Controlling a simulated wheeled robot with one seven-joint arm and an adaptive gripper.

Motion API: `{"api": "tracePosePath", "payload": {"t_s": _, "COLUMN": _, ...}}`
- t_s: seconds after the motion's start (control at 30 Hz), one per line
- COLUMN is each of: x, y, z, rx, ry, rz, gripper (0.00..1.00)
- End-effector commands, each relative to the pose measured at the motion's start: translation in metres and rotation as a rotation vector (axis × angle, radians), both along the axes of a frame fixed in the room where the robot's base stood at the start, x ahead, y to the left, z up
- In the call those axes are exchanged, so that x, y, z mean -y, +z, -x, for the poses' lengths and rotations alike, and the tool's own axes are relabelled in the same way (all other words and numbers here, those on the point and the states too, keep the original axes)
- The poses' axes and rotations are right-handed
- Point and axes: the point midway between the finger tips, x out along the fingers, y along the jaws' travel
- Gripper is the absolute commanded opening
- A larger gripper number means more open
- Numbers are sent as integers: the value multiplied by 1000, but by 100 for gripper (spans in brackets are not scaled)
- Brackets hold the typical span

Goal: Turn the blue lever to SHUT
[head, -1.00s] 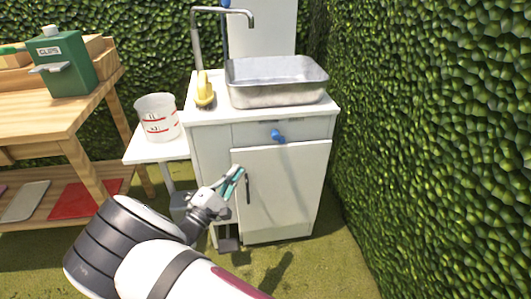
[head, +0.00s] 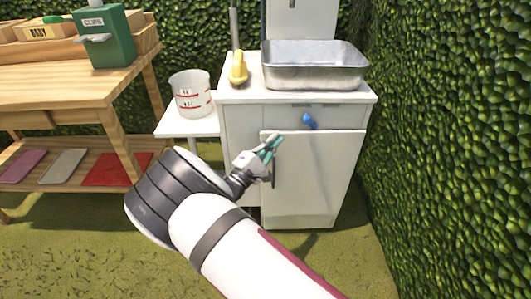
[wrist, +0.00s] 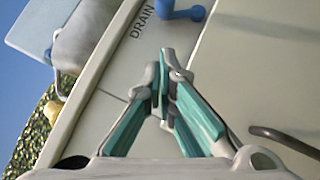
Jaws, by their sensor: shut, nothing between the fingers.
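The blue lever (head: 309,121) is on the upper front panel of the white sink cabinet (head: 318,180), right of its middle. In the wrist view the blue lever (wrist: 181,11) shows at the top edge, partly cut off, beside the word DRAIN on the panel. No SHUT mark is readable. My gripper (head: 276,142) is shut and empty, with teal finger pads. It is in front of the cabinet door, below and left of the lever, and apart from it. In the wrist view my gripper's fingertips (wrist: 164,65) point toward the panel, below the lever.
A metal basin (head: 315,69) and a yellow object (head: 238,68) are on the cabinet top. A measuring bucket (head: 191,94) stands on a small side shelf. A wooden bench (head: 80,86) is left, a hedge (head: 440,150) right. A dark door handle (wrist: 284,140) sticks out nearby.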

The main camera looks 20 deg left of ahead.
Motion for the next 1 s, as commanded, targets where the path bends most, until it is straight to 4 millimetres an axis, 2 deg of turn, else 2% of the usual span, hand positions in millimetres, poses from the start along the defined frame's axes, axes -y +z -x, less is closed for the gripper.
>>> {"api": "tracePosePath", "payload": {"t_s": 0.17, "x": 15, "y": 9, "z": -31, "rx": 2, "ry": -3, "rz": -3, "gripper": 0}}
{"api": "tracePosePath", "payload": {"t_s": 0.3, "x": 32, "y": 18, "z": -34, "rx": -1, "ry": -2, "rz": -1, "gripper": 0}}
{"api": "tracePosePath", "payload": {"t_s": 0.5, "x": 45, "y": 24, "z": -38, "rx": 0, "ry": -1, "rz": -1, "gripper": 0}}
{"api": "tracePosePath", "payload": {"t_s": 1.0, "x": 47, "y": 27, "z": -39, "rx": -3, "ry": 0, "rz": -9, "gripper": 0}}
